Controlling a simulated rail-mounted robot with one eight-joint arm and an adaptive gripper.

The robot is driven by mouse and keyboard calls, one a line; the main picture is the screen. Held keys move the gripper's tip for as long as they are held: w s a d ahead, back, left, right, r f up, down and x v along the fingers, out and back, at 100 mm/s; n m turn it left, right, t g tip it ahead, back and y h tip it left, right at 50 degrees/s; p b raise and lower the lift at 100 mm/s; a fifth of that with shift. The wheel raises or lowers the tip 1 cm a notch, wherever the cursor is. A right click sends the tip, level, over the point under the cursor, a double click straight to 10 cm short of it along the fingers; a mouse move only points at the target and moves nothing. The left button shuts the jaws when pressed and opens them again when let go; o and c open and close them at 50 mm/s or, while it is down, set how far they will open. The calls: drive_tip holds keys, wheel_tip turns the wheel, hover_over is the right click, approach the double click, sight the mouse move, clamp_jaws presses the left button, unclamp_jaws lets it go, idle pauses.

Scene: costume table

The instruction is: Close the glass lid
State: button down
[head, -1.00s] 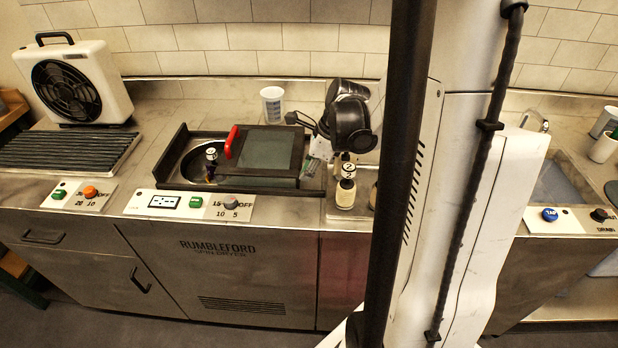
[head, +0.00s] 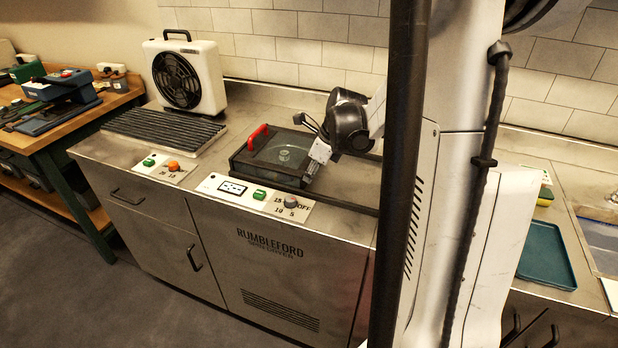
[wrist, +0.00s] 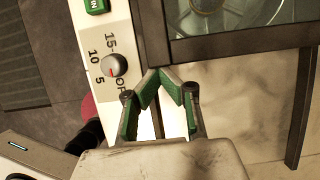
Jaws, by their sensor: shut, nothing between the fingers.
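The glass lid (head: 268,157) is a dark-framed pane with a red handle (head: 257,137) at its left end. It lies flat over the spin dryer's basin, and the round drum (head: 284,156) shows through the glass. In the wrist view the lid's dark frame (wrist: 240,41) and part of the drum show at the top. My gripper (wrist: 162,74) is shut and empty, its green-padded fingertips close to the frame's corner. I cannot tell whether they touch it. In the head view my gripper (head: 311,172) is at the lid's right end.
The dryer's control panel (head: 245,192) with a green button and a knob runs along the front. A white fan (head: 186,77) and a ribbed dark rack (head: 163,130) stand to the left. A dark rail (head: 345,205) extends right of the lid. A teal tray (head: 546,254) lies far right.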

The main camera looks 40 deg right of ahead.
drive_tip(key=shift+w+r, duration=0.2)
drive_tip(key=shift+w, duration=0.1)
drive_tip(key=shift+r, duration=0.2)
drive_tip(key=p+v, duration=0.5)
drive_tip(key=v, duration=0.4)
drive_tip(key=shift+s+p, duration=0.4)
drive_tip(key=shift+s, duration=0.05)
drive_tip(key=shift+d, duration=0.15)
